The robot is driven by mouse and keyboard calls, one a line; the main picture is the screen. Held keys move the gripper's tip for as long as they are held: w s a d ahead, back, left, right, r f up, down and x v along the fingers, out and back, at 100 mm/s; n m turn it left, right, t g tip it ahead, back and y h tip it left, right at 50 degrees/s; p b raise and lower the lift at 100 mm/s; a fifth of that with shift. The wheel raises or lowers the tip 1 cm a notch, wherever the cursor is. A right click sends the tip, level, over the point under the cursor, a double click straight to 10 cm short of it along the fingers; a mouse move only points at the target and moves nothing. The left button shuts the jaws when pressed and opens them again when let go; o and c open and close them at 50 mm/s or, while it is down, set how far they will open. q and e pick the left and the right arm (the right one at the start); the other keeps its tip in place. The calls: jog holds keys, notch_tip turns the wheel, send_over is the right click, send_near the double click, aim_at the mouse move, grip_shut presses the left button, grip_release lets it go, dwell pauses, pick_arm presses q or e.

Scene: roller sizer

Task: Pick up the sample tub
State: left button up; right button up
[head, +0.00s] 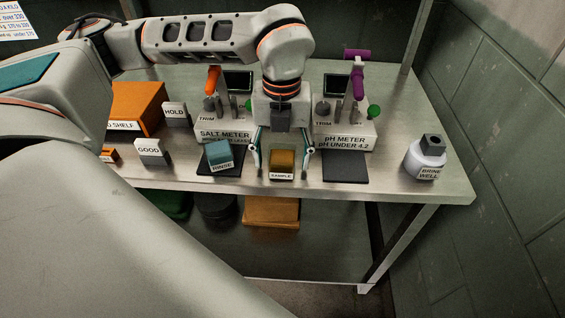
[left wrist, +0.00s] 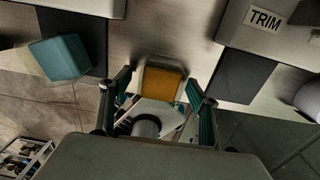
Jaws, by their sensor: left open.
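The sample tub (head: 282,160) is a small tub with an amber top and a front label reading SAMPLE. It stands on the metal table near the front edge, between two dark mats. My left gripper (head: 282,152) points down over it, open, with one finger on each side of the tub. In the left wrist view the tub (left wrist: 163,82) shows between and just beyond the open fingers (left wrist: 160,108). I cannot tell whether either finger touches it. My right gripper is not in view.
The teal rinse tub (head: 220,155) stands close on the left, on a dark mat. The salt meter (head: 225,132) and pH meter (head: 345,136) stand behind. An empty dark mat (head: 345,168) lies right. The brine well (head: 428,160) is at the right end. The table's front edge (head: 330,190) is close.

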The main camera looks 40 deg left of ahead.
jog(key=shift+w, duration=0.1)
pick_arm(q)
jog(key=c, duration=1.3)
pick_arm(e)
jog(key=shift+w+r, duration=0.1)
pick_arm(q)
jog(key=shift+r+p, duration=1.2)
jog(key=shift+r, duration=8.8)
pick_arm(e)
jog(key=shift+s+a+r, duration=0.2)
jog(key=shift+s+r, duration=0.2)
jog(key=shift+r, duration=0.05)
